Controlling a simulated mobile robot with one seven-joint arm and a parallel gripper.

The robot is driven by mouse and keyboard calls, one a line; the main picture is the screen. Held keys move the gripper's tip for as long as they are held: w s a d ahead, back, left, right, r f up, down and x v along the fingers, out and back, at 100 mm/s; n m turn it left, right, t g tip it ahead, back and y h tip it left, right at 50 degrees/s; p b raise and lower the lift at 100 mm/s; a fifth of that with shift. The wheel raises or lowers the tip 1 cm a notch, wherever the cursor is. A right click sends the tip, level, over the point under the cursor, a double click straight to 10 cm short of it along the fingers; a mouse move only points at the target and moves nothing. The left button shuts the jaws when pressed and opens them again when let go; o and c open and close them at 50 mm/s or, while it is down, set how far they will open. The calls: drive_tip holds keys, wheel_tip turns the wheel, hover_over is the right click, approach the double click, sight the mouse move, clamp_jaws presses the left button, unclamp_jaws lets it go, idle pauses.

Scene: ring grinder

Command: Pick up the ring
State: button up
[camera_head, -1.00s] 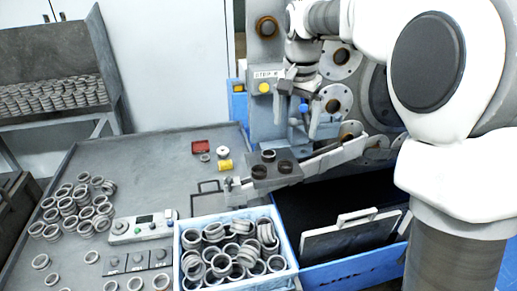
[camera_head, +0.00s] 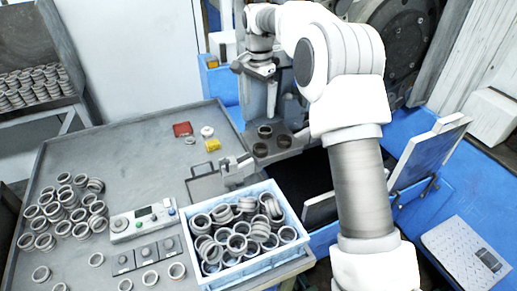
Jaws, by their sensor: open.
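My gripper (camera_head: 256,71) is at the upper middle, in front of the grey machine column. It is small and partly hard to make out, with open jaws and nothing visible between them. Below it, a dark holder plate (camera_head: 290,153) carries a ring (camera_head: 265,131) at its back and two dark round pieces beside it; I cannot tell whether these are rings or seats. My gripper is above and apart from the plate. Many more grey metal rings (camera_head: 237,243) fill a blue-and-white crate, and several loose rings (camera_head: 63,211) lie on the table at left.
The grey table (camera_head: 130,150) is clear in its middle. The crate (camera_head: 262,262) is at the front edge. A grey panel (camera_head: 428,152) stands tilted at right.

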drive_tip(key=p, duration=0.1)
hover_over(261, 144)
drive_tip(key=s, duration=0.3)
drive_tip(key=f, duration=1.1)
drive_tip(key=shift+w+a+f, duration=0.15)
drive_tip(key=shift+a+f, duration=0.1)
drive_tip(key=shift+a, duration=0.05)
drive_tip(key=shift+w+d+f+p, duration=0.1)
drive_tip(key=shift+f+p, duration=0.4)
drive_tip(key=shift+f, duration=0.85)
drive_tip(key=shift+w+d+f+p, duration=0.1)
drive_tip(key=shift+f+p, duration=0.35)
drive_tip(key=shift+f, duration=0.9)
drive_tip(key=c, duration=1.5)
drive_tip(key=shift+r, duration=0.1)
drive_tip(key=shift+c, duration=0.2)
